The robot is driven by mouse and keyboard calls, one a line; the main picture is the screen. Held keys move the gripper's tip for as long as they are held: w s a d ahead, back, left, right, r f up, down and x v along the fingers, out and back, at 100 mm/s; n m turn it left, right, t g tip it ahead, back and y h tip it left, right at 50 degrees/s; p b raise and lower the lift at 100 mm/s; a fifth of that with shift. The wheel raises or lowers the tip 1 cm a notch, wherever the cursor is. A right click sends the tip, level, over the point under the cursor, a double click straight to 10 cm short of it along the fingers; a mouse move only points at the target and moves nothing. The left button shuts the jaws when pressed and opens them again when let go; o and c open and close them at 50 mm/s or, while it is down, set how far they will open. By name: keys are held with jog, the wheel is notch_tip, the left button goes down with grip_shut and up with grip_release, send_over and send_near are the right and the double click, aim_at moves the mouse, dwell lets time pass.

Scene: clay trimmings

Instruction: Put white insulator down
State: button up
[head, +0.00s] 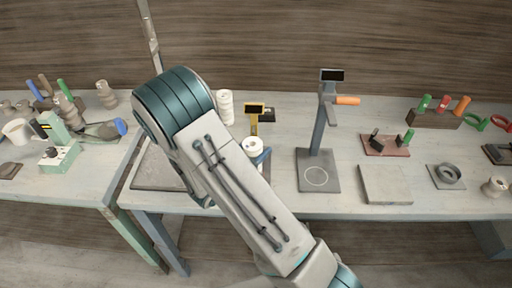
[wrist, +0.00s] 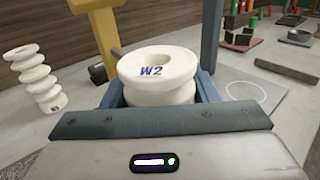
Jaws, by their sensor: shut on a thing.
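A white insulator (wrist: 155,80) with a hollow top and the mark "W2" sits between the two blue fingers of my gripper (wrist: 160,92) in the wrist view. The fingers are closed against its sides and it looks upright. In the head view the same insulator (head: 253,146) shows just right of my arm, over the workbench (head: 275,180). My arm hides much of the gripper (head: 260,158) there. Whether its base touches the bench is hidden.
Another white ribbed insulator (wrist: 38,78) stands to the left; it also shows in the head view (head: 225,106). A yellow-headed post (head: 255,110) is close behind. A grey stand (head: 318,170) with a circle-marked base is on the right, then a flat grey slab (head: 385,185).

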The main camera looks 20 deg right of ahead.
jog(key=shift+f, duration=0.1)
jog(key=o, duration=1.5)
jog(key=shift+o, duration=0.2)
jog(key=b+v, duration=0.3)
jog(key=v, duration=0.9)
